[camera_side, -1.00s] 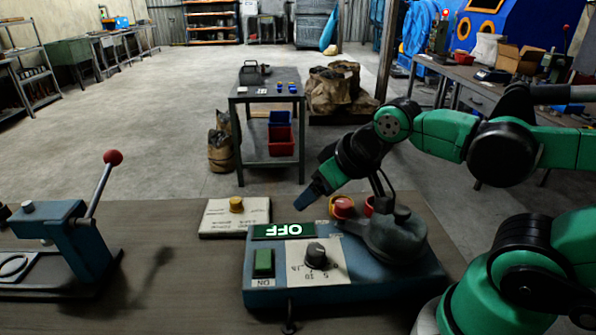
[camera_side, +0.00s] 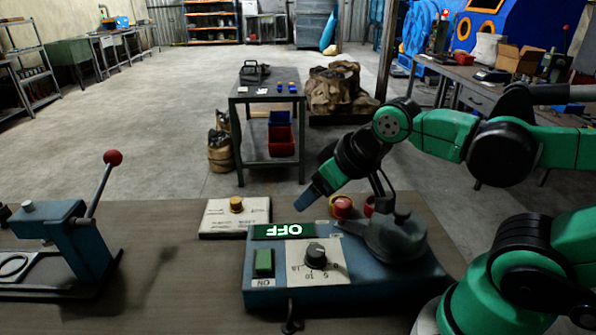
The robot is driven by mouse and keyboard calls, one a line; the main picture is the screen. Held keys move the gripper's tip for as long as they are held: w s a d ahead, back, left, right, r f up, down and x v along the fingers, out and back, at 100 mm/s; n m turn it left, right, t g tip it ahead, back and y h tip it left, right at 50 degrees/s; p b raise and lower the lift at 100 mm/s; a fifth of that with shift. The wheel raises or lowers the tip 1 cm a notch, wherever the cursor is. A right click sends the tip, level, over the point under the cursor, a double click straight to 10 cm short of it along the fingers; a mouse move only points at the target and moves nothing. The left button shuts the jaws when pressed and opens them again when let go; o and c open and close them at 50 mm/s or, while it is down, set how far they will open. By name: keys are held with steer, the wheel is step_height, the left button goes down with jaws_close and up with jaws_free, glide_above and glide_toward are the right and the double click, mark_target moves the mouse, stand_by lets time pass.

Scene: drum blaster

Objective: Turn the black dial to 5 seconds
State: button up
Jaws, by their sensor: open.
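The black dial (camera_side: 316,256) sits on a white numbered plate (camera_side: 332,273) on the blue control box. Its pointer mark and exact setting are too small to read surely. My gripper (camera_side: 308,200) hangs above and behind the box, pointing down to the left, apart from the dial. It is open and I see nothing between its fingers. A green button (camera_side: 263,263) marked ON is left of the dial.
A red button (camera_side: 341,207) and a grey round fixture (camera_side: 394,237) stand at the box's back right. A white box with a yellow button (camera_side: 236,205) lies behind left. A lever with a red knob (camera_side: 113,158) rises at far left. The bench between is clear.

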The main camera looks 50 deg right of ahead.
mark_target(316, 250)
steer(key=n+g, duration=0.1)
steer(key=s+a+f+n+g, duration=0.1)
steer(key=g, duration=0.1)
steer(key=a+n+g, duration=0.1)
steer(key=g, duration=0.1)
steer(key=shift+s+a+f, duration=0.25)
steer(key=shift+s+a+f+n+g, duration=0.2)
steer(key=shift+s+a+n+g, duration=0.15)
steer(key=shift+n+g, duration=0.45)
steer(key=shift+f, duration=2.8)
jaws_close()
